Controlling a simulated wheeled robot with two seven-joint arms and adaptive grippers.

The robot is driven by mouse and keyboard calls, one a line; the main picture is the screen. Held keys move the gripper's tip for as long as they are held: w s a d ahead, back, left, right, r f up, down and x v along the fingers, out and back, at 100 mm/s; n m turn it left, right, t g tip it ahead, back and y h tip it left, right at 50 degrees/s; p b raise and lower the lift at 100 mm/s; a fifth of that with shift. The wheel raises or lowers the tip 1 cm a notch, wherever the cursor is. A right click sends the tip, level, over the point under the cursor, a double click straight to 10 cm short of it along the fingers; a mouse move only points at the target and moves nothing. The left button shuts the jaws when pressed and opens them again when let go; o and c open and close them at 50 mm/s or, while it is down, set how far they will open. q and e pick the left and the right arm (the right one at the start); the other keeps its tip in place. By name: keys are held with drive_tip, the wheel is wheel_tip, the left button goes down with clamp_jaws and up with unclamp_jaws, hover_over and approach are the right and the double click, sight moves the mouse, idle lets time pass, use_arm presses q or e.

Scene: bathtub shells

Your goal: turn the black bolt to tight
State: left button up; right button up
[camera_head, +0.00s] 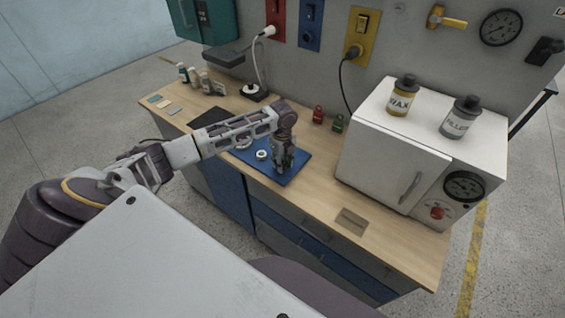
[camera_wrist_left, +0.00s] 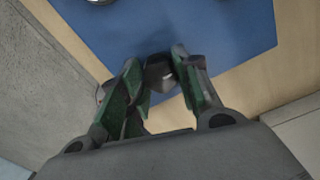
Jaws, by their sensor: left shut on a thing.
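My left gripper (camera_head: 285,169) reaches down onto the blue mat (camera_head: 296,175) on the workbench. In the left wrist view its two green-lined fingers (camera_wrist_left: 158,80) are closed around a dark, blocky piece, which looks like the black bolt (camera_wrist_left: 158,74). The bolt's lower part and whatever it sits in are hidden by the fingers, so I cannot tell how tight it is. In the head view the gripper covers the bolt. My right gripper is not in either view.
A white ring-shaped part (camera_head: 262,155) lies on the mat to the left of the gripper. A white oven-like box (camera_head: 385,158) with two bottles on top stands at the right. Small red (camera_head: 318,114) and green (camera_head: 338,123) items stand behind the mat. The bench front is mostly clear.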

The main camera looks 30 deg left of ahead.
sight(283, 164)
use_arm(q)
drive_tip(key=shift+r, duration=0.1)
idle(0.3)
drive_tip(key=o, duration=1)
drive_tip(key=shift+r, duration=0.1)
wheel_tip(283, 164, up, 12)
idle(0.3)
drive_tip(key=shift+d+f, duration=0.1)
drive_tip(key=shift+f, duration=0.15)
